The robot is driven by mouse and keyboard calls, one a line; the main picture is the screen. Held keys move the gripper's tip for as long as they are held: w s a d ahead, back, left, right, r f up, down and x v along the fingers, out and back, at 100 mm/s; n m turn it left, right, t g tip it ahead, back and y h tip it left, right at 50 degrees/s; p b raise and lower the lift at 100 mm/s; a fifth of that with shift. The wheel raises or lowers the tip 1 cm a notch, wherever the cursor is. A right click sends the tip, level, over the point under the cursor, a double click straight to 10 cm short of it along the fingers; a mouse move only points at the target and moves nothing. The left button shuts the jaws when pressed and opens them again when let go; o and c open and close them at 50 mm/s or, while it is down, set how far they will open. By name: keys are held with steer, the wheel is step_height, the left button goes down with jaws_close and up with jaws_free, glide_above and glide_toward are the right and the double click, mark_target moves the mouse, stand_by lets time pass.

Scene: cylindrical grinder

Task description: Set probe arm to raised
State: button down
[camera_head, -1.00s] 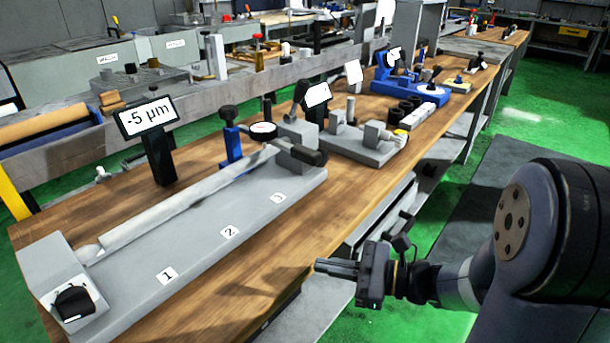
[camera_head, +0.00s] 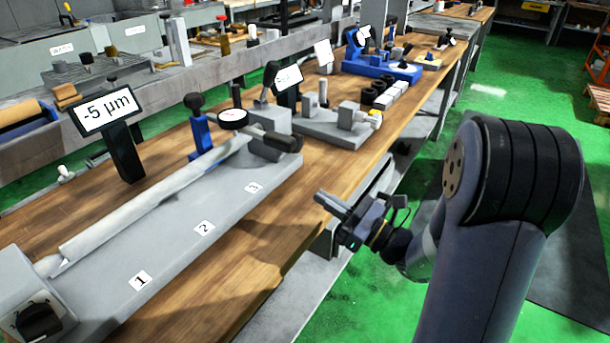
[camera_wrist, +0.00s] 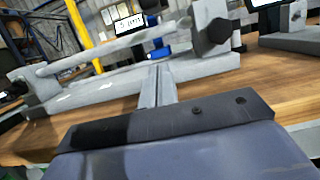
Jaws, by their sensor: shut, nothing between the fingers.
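A grey fixture (camera_head: 190,255) marked 1, 2 and 3 holds a long pale shaft (camera_head: 150,200) lengthwise. Behind the shaft, near mark 3, stands a blue post (camera_head: 200,138) with a black knob on top and a round dial (camera_head: 233,119) beside it, reaching toward the shaft. I cannot tell whether the dial's tip touches the shaft. My gripper (camera_head: 318,197) is shut and empty, off the bench's front edge, right of the fixture. In the wrist view its fingers (camera_wrist: 157,78) point at the fixture (camera_wrist: 110,88), with the blue post (camera_wrist: 160,52) partly hidden beyond the shaft.
A black-stemmed display (camera_head: 106,110) reading -5 µm stands behind the shaft. A tailstock with a dark handle (camera_head: 285,142) is at the fixture's right end; a black knob (camera_head: 40,320) is on its near-left end. Another grey fixture (camera_head: 335,128) stands farther back. Bare wood (camera_head: 270,215) lies in front.

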steer(key=x, duration=0.9)
steer(key=shift+s, duration=0.1)
steer(key=r, duration=0.2)
steer(key=r+p, duration=0.1)
steer(key=r, duration=0.1)
steer(key=shift+w+a, duration=0.2)
steer(key=shift+w, duration=0.05)
steer(key=shift+r, duration=0.1)
